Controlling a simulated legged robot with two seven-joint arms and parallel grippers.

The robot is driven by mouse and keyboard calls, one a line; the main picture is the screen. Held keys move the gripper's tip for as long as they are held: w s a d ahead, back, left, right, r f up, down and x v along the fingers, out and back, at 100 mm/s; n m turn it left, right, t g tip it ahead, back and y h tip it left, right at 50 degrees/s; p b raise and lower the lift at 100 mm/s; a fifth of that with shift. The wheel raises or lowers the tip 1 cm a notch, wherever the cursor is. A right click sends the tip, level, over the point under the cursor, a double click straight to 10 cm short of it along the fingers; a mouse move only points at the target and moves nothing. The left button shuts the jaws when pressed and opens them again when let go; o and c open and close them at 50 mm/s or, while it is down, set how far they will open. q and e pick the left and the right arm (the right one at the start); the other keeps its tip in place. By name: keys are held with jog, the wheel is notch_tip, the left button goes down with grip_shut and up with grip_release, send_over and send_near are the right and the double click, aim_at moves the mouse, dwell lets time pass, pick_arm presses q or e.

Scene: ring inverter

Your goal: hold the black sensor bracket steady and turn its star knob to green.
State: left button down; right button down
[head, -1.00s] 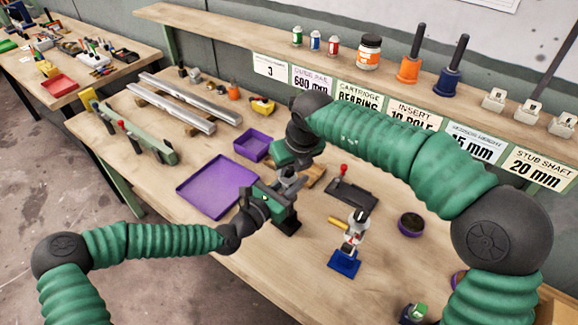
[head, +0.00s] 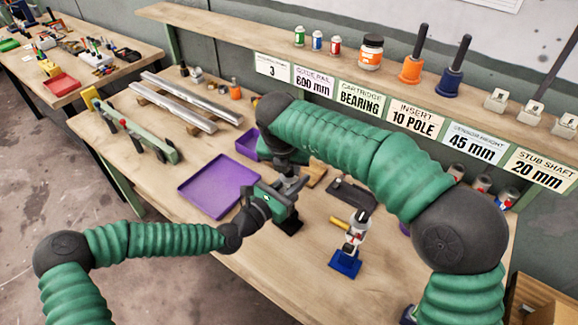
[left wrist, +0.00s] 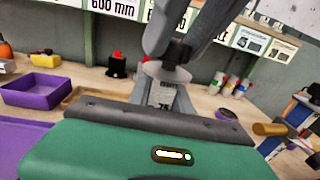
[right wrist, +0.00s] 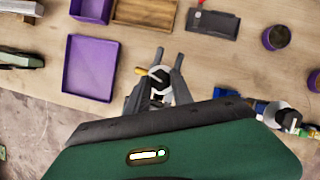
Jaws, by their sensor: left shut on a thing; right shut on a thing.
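The black sensor bracket (head: 290,226) stands on the bench, mostly hidden by my grippers in the head view. In the left wrist view, a grey upright part with a number label (left wrist: 162,96) sits between the fingers of my left gripper (left wrist: 160,100), which is shut on it from the side. My right gripper (left wrist: 183,35) comes down from above, shut on the dark star knob (left wrist: 177,52), over a pale disc. In the right wrist view, the fingers of my right gripper (right wrist: 160,90) flank the pale disc and a brass piece. No green mark on the knob is visible.
A blue-based stand with a brass cylinder (head: 345,262) is close to the right of the bracket. A purple tray (head: 215,188) lies left, and a dark plate (head: 352,196) lies behind right. Bench front is clear. Labelled shelf runs along the back.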

jog(key=shift+a+m+h, duration=0.25)
jog(key=shift+m+h, duration=0.05)
jog(key=shift+m, duration=0.5)
jog(key=shift+s, duration=0.1)
jog(key=c, duration=1.5)
grip_release()
jog(key=o, duration=0.4)
jog(key=shift+r, duration=0.1)
jog(key=v, duration=1.1)
jog(key=shift+r, duration=0.35)
